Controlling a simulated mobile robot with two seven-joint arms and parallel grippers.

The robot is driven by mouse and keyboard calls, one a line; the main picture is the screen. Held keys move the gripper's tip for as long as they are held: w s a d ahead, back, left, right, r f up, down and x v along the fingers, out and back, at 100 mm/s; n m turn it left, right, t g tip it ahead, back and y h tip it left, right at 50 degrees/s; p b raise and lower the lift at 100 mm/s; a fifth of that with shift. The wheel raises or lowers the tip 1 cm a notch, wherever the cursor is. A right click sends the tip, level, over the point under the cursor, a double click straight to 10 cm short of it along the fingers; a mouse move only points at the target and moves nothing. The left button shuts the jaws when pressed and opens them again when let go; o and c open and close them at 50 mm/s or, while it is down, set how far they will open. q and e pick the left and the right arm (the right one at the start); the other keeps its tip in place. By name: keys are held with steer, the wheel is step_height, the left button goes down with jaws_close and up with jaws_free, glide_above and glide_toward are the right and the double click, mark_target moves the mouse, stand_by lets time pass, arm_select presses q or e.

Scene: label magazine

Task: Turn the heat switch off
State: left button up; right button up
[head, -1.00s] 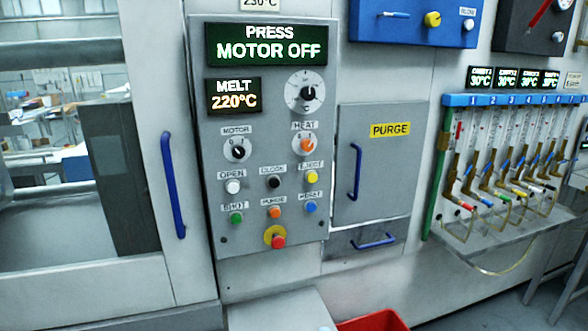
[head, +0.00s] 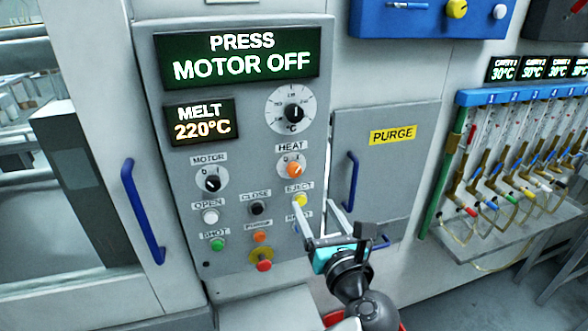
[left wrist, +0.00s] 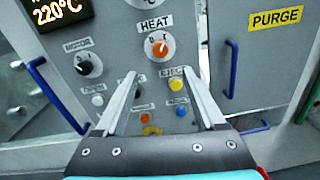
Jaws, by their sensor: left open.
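The heat switch (head: 294,168) is an orange knob on a pale round dial under the HEAT label, on the grey control panel. It also shows in the left wrist view (left wrist: 159,48), above and just beyond the fingertips. I cannot tell for sure which mark it points to. My left gripper (head: 314,204) is open and empty, its fingers pointing up at the panel below the heat switch. In the left wrist view the left gripper (left wrist: 159,73) has its fingers apart, with the knob in line with the gap. My right gripper is not in view.
The motor switch (head: 212,183) is left of the heat switch. The yellow eject button (head: 300,200) and other buttons lie close by the fingers. A blue handle (head: 351,180) stands out from the purge door (head: 398,140). The display (head: 240,55) reads PRESS MOTOR OFF.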

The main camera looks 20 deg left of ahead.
mark_target(296, 173)
arm_select(q)
steer(key=p+x, duration=0.1)
steer(key=x, duration=1.2)
steer(key=shift+w+a, duration=0.1)
steer(key=shift+w, duration=0.2)
steer(key=shift+c, duration=0.3)
jaws_close()
